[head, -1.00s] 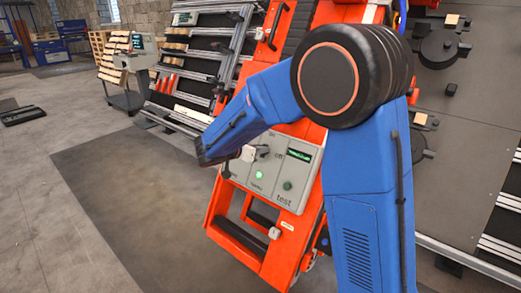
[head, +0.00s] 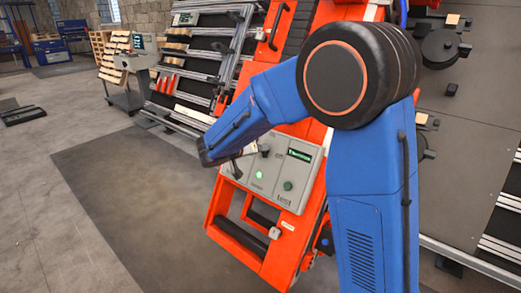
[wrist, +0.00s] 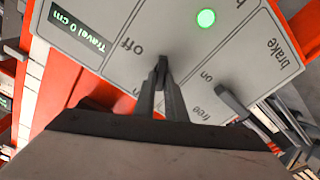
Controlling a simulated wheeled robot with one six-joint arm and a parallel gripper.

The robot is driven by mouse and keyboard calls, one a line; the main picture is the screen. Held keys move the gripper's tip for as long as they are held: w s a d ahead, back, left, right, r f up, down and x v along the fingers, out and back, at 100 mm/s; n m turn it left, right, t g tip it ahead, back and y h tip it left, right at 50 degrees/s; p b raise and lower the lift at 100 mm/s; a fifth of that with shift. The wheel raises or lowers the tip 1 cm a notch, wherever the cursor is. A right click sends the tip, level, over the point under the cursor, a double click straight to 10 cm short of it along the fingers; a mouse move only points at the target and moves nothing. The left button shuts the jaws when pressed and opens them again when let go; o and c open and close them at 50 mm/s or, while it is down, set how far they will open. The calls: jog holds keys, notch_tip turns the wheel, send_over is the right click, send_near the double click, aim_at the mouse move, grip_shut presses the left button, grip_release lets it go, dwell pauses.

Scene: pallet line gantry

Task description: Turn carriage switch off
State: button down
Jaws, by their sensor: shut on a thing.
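The grey control panel (head: 270,180) is on the red carriage (head: 248,222). In the wrist view the panel (wrist: 112,22) appears turned, with "off" and "on" printed on either side of my gripper (wrist: 163,80). My gripper's fingers are shut on the small dark carriage switch (wrist: 162,64), which is mostly hidden between them. Its exact setting is hard to tell. The green lamp (wrist: 206,18) is lit, and the display (wrist: 78,27) reads "Travel 0 cm". In the head view my forearm covers the panel's left side.
A dark brake lever (wrist: 240,106) stands out from the panel close to the right of my gripper, between "free" and "brake". The floor (head: 120,215) to the left is clear.

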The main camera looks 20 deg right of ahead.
jog(key=n, duration=0.8)
jog(key=n+y, duration=0.1)
jog(key=n, duration=0.3)
jog(key=shift+w+a+f, duration=0.1)
jog(key=shift+a+f, duration=0.15)
dwell(0.4)
jog(key=c, duration=1.8)
grip_release()
jog(key=shift+a, duration=0.15)
jog(key=v, duration=1.7)
jog(key=shift+r, duration=0.2)
